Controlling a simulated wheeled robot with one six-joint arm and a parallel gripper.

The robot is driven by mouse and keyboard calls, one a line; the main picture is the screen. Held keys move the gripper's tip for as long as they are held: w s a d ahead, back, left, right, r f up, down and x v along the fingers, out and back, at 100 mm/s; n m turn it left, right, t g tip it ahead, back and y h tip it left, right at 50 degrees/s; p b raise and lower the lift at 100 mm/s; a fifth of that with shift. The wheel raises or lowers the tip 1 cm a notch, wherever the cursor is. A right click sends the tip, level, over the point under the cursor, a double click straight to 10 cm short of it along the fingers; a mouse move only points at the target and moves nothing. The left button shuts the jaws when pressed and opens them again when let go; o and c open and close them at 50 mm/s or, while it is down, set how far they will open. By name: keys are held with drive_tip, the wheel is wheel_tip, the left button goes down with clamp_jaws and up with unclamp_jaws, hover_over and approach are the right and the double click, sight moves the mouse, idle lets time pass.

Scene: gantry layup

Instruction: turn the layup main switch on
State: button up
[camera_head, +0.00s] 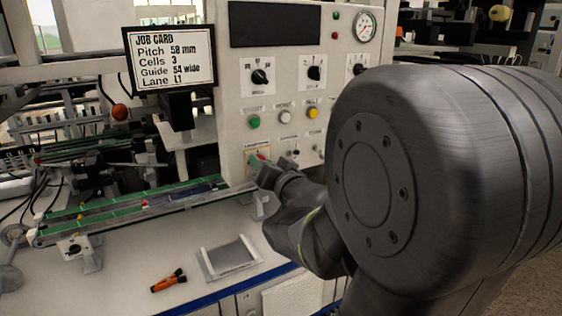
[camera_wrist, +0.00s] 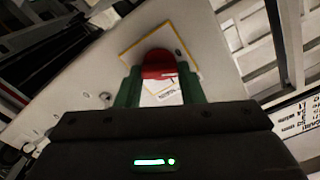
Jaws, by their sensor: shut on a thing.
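The layup main switch (camera_wrist: 158,64) shows in the wrist view as a red knob on a white plate with a yellow border. It also shows, partly covered, on the lower left of the control panel in the head view (camera_head: 261,156). My gripper (camera_wrist: 160,88) has its two green fingers on either side of the red knob and is shut on it. In the head view my gripper (camera_head: 268,165) reaches the panel from the right. The lower part of the switch is hidden by the fingers, and I cannot tell its position.
Above the switch, the panel carries green (camera_head: 254,121), white (camera_head: 285,116) and yellow (camera_head: 313,113) buttons and several black rotary knobs. A job card display (camera_head: 174,58) stands left of it. A green-topped conveyor rail (camera_head: 130,208), an orange tool (camera_head: 168,281) and a grey tray (camera_head: 228,257) are on the bench.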

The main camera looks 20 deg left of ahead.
drive_tip(key=m+p, duration=0.1)
drive_tip(key=m, duration=0.5)
drive_tip(key=m+p, duration=0.2)
drive_tip(key=m, duration=0.4)
drive_tip(key=shift+w+f, duration=0.1)
drive_tip(key=shift+f, duration=0.1)
idle(0.5)
drive_tip(key=o, duration=1)
drive_tip(key=shift+d, duration=0.1)
drive_tip(key=p+v, duration=0.1)
drive_tip(key=v, duration=1.2)
drive_tip(key=shift+s+d, duration=0.25)
drive_tip(key=shift+d, duration=0.05)
